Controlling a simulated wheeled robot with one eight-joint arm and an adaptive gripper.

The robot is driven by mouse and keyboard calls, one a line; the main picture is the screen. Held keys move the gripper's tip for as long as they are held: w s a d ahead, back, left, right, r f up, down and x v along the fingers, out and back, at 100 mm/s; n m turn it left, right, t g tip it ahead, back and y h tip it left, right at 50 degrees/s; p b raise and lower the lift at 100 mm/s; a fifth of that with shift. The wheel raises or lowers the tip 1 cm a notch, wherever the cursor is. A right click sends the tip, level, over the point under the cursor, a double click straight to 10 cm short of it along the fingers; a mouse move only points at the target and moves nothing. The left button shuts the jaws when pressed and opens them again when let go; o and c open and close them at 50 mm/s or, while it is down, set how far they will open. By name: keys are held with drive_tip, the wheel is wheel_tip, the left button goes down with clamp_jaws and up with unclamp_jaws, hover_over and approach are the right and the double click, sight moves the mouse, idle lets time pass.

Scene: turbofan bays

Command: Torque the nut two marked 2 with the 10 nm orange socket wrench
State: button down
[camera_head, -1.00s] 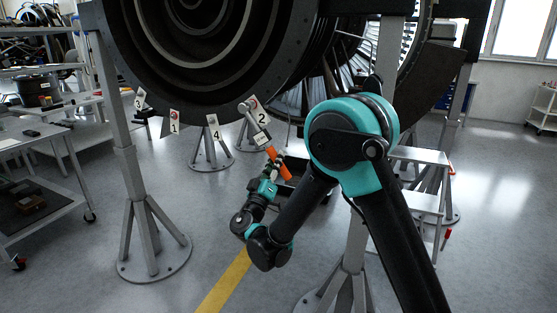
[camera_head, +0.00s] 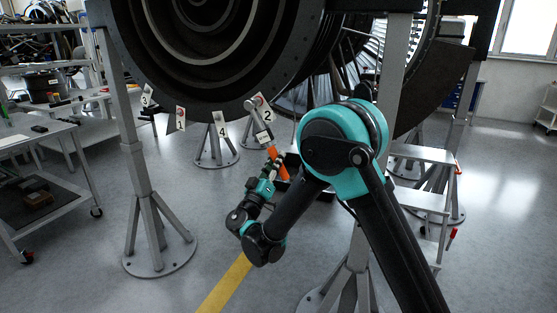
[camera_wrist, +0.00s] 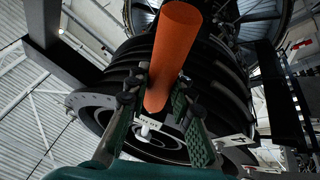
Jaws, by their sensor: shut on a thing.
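My gripper (camera_head: 275,167) is shut on the orange handle of the socket wrench (camera_head: 270,145). The wrench is tilted, with its grey head (camera_head: 251,105) up beside the plate marked 2 (camera_head: 266,110). Whether the socket sits on nut two or only close to it I cannot tell; the head covers the nut. In the wrist view the orange handle (camera_wrist: 173,50) runs between my fingers (camera_wrist: 158,110), and a small label shows beyond it. Plates marked 1 (camera_head: 180,118), 4 (camera_head: 222,124) and 3 (camera_head: 147,97) hang along the lower rim of the engine.
The dark turbofan (camera_head: 270,70) fills the upper middle. A grey stand post (camera_head: 135,150) is at the left, another behind my arm. A cart (camera_head: 30,150) stands at the far left and white steps (camera_head: 425,200) at the right. The floor with the yellow line is open.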

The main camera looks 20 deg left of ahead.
drive_tip(key=shift+a, duration=0.1)
idle(0.3)
drive_tip(key=shift+w+a+f+m+h, duration=0.1)
drive_tip(key=shift+a+f+m+h, duration=0.15)
drive_tip(key=shift+a+m+h, duration=0.25)
drive_tip(key=shift+a+f+m+h, duration=0.2)
drive_tip(key=shift+a+m+h, duration=0.15)
drive_tip(key=shift+m, duration=0.25)
drive_tip(key=shift+a, duration=0.1)
drive_tip(key=shift+a, duration=0.1)
drive_tip(key=shift+d+r+n+y, duration=0.3)
drive_tip(key=shift+d+n+y, duration=0.15)
drive_tip(key=shift+d+n, duration=0.2)
drive_tip(key=shift+s+a, duration=0.2)
drive_tip(key=shift+s, duration=2.85)
